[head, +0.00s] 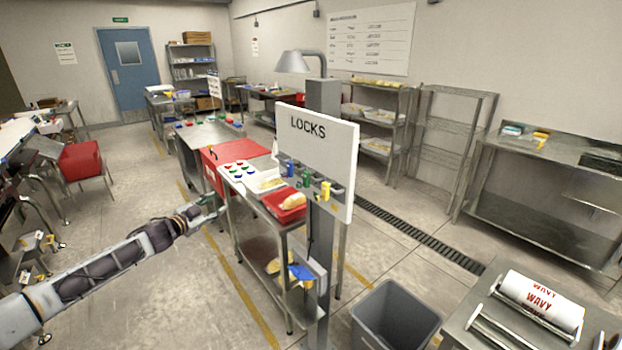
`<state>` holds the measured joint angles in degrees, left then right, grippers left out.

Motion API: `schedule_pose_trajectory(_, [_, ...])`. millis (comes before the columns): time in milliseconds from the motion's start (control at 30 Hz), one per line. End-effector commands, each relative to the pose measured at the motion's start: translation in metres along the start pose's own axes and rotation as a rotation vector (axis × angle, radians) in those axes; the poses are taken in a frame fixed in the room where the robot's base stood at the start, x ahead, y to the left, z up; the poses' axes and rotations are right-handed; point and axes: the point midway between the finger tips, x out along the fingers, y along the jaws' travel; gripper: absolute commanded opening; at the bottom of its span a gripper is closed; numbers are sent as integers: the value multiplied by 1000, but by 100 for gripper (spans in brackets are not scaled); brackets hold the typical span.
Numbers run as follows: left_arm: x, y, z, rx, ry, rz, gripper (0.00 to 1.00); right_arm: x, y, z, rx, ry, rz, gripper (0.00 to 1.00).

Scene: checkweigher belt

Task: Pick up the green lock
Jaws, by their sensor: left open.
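The green lock (306,179) hangs at the lower edge of the white LOCKS board (325,146), between a blue lock (290,168) and a yellow lock (325,190). My left gripper (214,207) is open, at the end of the arm coming in from the left. It is beside the steel belt table, left of the board and well apart from the green lock. Its fingers are small and dark in this view. My right gripper is not in view.
A red tray (273,207) with a tan item lies on the table below the board. A grey post (319,255) carries the board. A grey bin (394,318) and a steel table with a white roll (541,298) stand at the front right.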

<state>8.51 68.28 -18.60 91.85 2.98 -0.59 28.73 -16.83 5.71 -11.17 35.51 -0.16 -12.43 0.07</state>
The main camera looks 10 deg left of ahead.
Motion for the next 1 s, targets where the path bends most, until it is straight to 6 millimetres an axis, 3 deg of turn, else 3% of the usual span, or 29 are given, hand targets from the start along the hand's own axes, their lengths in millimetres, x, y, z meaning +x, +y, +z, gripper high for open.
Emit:
schedule_pose_trajectory(33, [-2,4,-25,-12,37,23,45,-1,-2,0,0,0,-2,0])
schedule_pose_trajectory(100, [-5,12,-57,-44,86,59,45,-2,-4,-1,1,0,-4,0])
schedule_pose_trajectory(300, [-22,49,-140,-181,211,191,45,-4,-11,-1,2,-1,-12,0])
schedule_pose_trajectory(500, [-43,85,-194,-363,278,326,45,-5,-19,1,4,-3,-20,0])
schedule_pose_trajectory(700, [-57,107,-221,-519,299,422,45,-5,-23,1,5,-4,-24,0])
schedule_pose_trajectory(1000, [-62,115,-230,-584,302,459,45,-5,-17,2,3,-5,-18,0])
